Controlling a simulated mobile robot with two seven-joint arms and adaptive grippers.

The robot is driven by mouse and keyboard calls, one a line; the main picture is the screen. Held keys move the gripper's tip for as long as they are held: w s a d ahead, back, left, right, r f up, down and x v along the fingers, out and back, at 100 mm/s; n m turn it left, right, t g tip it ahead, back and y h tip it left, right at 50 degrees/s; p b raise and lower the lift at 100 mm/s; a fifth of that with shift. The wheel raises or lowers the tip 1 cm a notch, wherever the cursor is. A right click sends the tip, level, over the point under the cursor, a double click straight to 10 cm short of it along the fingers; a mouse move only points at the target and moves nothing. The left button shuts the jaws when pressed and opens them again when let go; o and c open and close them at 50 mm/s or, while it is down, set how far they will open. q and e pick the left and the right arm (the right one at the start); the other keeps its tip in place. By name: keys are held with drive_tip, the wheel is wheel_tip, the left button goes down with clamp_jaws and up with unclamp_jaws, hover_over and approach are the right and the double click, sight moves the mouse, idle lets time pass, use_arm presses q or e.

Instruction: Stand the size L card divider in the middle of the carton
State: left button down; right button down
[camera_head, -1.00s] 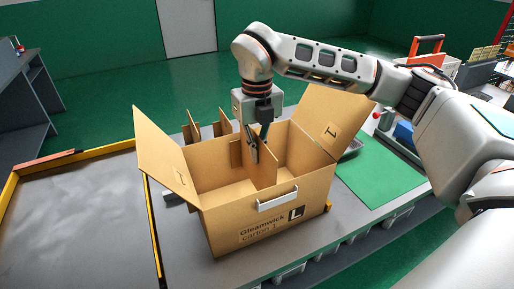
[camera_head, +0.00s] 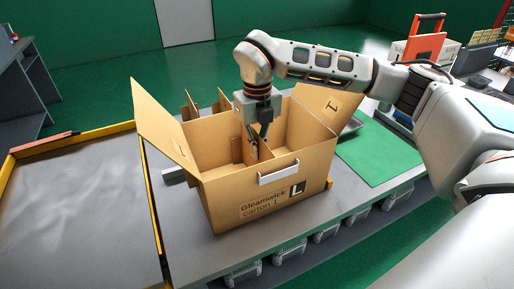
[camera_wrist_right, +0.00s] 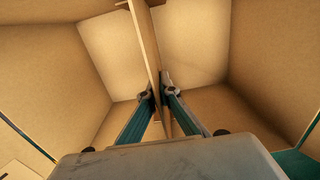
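The open carton (camera_head: 232,196), marked "Gleamwick carton 1" and L, stands on the grey bench with side flaps spread. My right gripper (camera_head: 257,142) reaches down into it from above. In the right wrist view the gripper (camera_wrist_right: 159,95) is shut on the card divider (camera_wrist_right: 148,45), one finger on each side. The divider (camera_head: 262,151) stands upright inside the carton, near the middle of its width. Whether its lower edge touches the carton floor I cannot tell. My left gripper is not in view.
Other card dividers (camera_head: 190,104) stand upright behind the carton. A green mat (camera_head: 385,158) lies to its right, with a metal tray (camera_head: 352,126) beside the carton. A grey surface with yellow edging (camera_head: 80,200) lies at left.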

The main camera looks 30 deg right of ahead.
drive_tip(key=c, duration=2.2)
unclamp_jaws()
wheel_tip(320, 180, up, 12)
drive_tip(key=shift+s+f, duration=0.1)
